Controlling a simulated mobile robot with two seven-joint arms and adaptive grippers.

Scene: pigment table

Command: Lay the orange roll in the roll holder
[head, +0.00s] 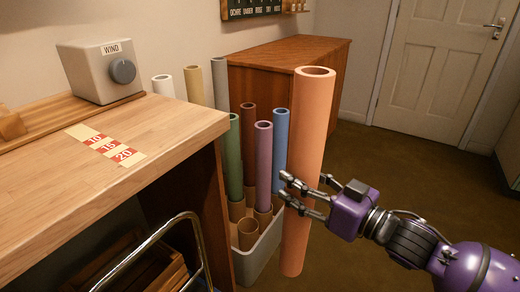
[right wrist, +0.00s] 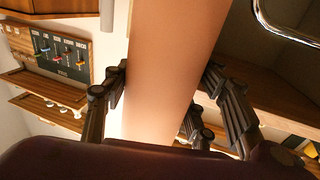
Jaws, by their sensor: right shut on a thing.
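The orange roll (head: 305,150) is a long hollow tube, nearly upright, in front of the pale bin and off the floor as far as I can tell. My right gripper (head: 300,195) comes in from the right and is shut on its middle. In the right wrist view the orange roll (right wrist: 170,70) runs between the fingers (right wrist: 160,95), with fingers on both sides. A pale bin (head: 258,258) holds several upright rolls in cardboard sleeves. A wooden piece (head: 11,124) shows at the table's left edge. I cannot tell which is the roll holder. My left gripper is not in view.
A wooden table (head: 140,135) fills the left, with a grey WIND box (head: 98,70) and a red-and-cream number strip (head: 106,146). A metal rail (head: 185,222) curves below. A brown cabinet (head: 290,53) stands behind. The floor towards the door (head: 438,60) is clear.

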